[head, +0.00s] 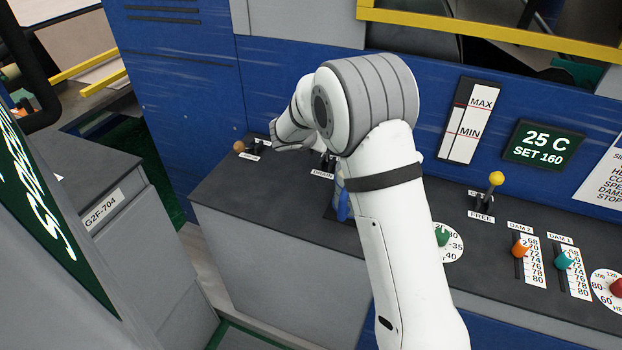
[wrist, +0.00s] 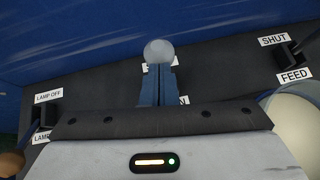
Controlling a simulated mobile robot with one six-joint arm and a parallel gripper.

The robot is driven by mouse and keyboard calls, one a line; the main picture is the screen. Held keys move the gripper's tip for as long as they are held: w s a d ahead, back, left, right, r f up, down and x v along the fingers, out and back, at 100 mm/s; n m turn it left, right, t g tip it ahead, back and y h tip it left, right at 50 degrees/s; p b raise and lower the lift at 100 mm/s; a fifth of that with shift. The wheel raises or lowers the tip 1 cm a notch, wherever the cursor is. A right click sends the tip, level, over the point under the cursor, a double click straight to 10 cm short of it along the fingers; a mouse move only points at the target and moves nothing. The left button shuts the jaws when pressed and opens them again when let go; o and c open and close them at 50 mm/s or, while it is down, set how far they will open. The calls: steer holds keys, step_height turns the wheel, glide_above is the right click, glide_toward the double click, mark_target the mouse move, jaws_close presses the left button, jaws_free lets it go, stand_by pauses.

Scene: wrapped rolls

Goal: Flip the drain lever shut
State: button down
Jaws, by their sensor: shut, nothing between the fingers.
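In the wrist view, the drain lever's grey ball knob (wrist: 158,50) shows just past my gripper (wrist: 158,72). The two blue-grey fingers are shut together and empty, in line with the knob. I cannot tell whether they touch it. The lever's tilt cannot be made out.
A lamp lever with a brown knob (head: 239,146) stands to the left. A yellow-knobbed lever (head: 496,179) and dials lie further right.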

steer(key=shift+w+d+r, duration=0.1)
steer(key=shift+w+d, duration=0.05)
steer(key=shift+w, duration=0.25)
steer(key=shift+r, duration=0.15)
